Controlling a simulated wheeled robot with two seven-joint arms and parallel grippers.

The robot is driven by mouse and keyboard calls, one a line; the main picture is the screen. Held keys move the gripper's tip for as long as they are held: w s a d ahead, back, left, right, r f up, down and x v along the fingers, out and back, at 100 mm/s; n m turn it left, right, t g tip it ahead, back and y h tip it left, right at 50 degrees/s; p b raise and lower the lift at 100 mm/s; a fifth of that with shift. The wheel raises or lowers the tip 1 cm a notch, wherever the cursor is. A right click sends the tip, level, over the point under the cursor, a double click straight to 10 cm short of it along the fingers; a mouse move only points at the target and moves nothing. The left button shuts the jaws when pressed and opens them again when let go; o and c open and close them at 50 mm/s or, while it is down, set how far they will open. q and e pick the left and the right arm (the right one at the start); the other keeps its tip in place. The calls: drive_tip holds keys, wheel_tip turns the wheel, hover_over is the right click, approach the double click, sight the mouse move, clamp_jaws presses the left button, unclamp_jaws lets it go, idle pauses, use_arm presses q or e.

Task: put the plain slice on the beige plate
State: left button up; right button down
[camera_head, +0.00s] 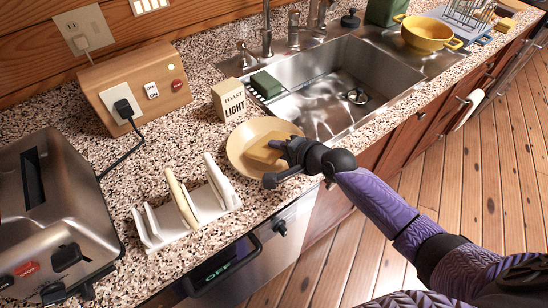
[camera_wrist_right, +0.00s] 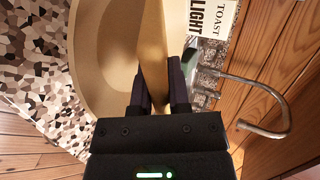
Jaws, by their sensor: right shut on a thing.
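My right gripper (camera_head: 284,151) is over the right side of the beige plate (camera_head: 238,152). It is shut on a tan bread slice (camera_head: 262,149), with no topping visible on the side that shows. In the right wrist view the slice (camera_wrist_right: 153,45) stands edge-on between the two fingers (camera_wrist_right: 161,88), with the plate (camera_wrist_right: 98,75) behind it. I cannot tell whether the slice's lower edge touches the plate. My left gripper is not in view.
A white toast rack (camera_head: 217,190) holds another slice (camera_head: 182,198) left of the plate. A steel toaster (camera_head: 60,215) stands at far left. A "Toast light" box (camera_head: 229,100) stands close behind the plate. The sink (camera_head: 335,85) lies behind right; the counter's front edge is close.

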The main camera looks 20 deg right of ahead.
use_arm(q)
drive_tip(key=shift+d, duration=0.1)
use_arm(e)
drive_tip(key=c, duration=0.9)
unclamp_jaws()
drive_tip(key=shift+o, duration=0.8)
use_arm(q)
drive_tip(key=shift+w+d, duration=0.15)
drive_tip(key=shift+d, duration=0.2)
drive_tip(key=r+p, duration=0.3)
drive_tip(key=p, duration=0.1)
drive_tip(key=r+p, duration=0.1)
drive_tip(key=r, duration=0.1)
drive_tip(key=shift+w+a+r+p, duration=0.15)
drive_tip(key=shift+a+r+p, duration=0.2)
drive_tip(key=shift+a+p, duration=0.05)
use_arm(e)
drive_tip(key=v, duration=0.8)
